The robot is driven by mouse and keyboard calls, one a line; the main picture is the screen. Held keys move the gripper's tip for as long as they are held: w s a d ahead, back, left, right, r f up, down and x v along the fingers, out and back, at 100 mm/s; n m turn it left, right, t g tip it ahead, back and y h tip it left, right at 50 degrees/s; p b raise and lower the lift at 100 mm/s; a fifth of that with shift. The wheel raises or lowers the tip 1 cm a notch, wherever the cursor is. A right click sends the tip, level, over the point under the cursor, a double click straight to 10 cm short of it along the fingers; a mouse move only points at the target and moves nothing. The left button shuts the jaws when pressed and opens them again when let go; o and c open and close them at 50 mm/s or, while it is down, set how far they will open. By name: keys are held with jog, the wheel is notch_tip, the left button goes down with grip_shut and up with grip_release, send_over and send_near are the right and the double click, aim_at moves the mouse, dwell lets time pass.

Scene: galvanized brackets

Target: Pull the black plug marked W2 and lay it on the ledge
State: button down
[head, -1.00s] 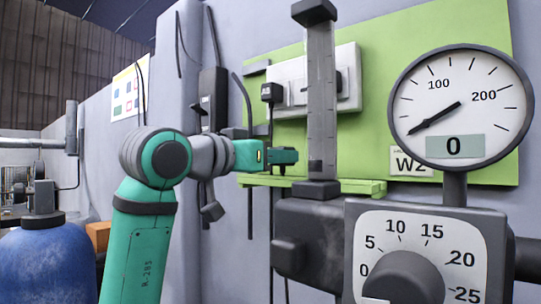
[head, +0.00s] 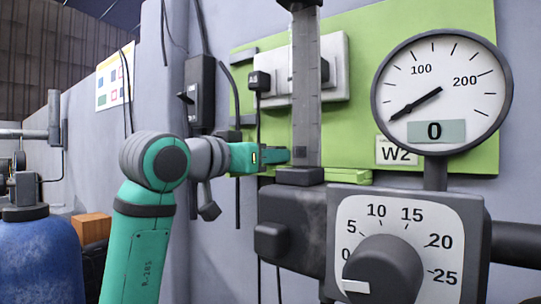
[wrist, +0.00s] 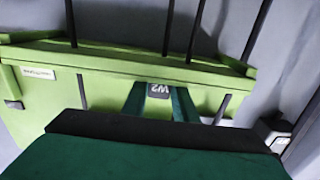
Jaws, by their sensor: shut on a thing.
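My gripper (head: 275,155) is at the left side of the grey upright column. In the wrist view its fingers (wrist: 160,103) are shut on a small black plug (wrist: 158,91), whose W2 mark appears upside down. The plug is not clearly visible in the head view. The light green ledge (head: 347,176) runs along the bottom of the green board, just below gripper height, partly behind the column. It also shows as a green strip in the wrist view (wrist: 110,57). I cannot tell whether the plug touches the ledge.
A black plug (head: 259,81) sits at the left of the white socket plate (head: 335,85); another dark plug shows right of the column (head: 305,110). A gauge (head: 440,92) and a dial box (head: 405,245) stand in front. Thin black cables hang near the ledge.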

jog(key=c, duration=0.5)
grip_release()
jog(key=shift+c, duration=0.2)
dwell(0.3)
jog(key=v, duration=1.1)
jog(key=shift+r, duration=0.3)
dwell(1.5)
jog(key=shift+w, duration=0.1)
jog(key=x, duration=0.4)
jog(key=shift+w+d+f, duration=0.15)
jog(key=shift+w+d, duration=0.05)
jog(key=shift+w, duration=0.05)
jog(key=shift+s+a, duration=0.1)
jog(key=shift+s, duration=0.05)
